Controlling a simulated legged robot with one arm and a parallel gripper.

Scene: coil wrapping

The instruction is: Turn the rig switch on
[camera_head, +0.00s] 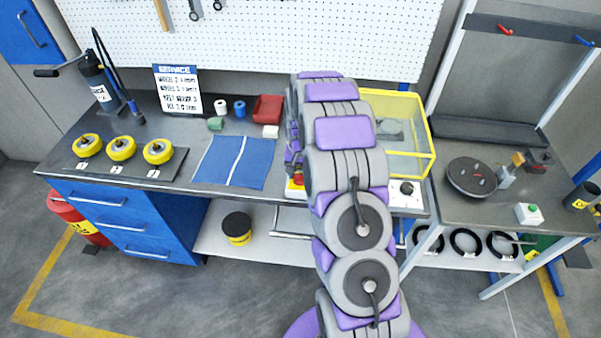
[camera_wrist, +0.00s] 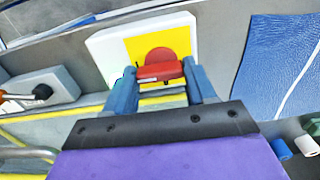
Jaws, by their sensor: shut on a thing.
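The rig switch is a white box with a yellow plate (camera_wrist: 178,38) and a red rotary handle (camera_wrist: 160,65); it fills the upper middle of the wrist view. My gripper (camera_wrist: 158,76) has its two blue-grey fingers on either side of the red handle and is shut on it. The handle's bar lies nearly level across the wrist picture. In the head view a small part of the yellow and red switch (camera_head: 295,187) shows at the bench's front edge, left of my arm. My gripper is hidden behind my arm there.
A grey box with a black knob (camera_head: 405,190) sits right of the switch. A yellow-framed clear guard (camera_head: 431,150) stands behind it. A blue mat (camera_head: 236,162) lies to the left, near a red bin (camera_head: 268,108). Yellow wheels (camera_head: 121,149) stand farther left.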

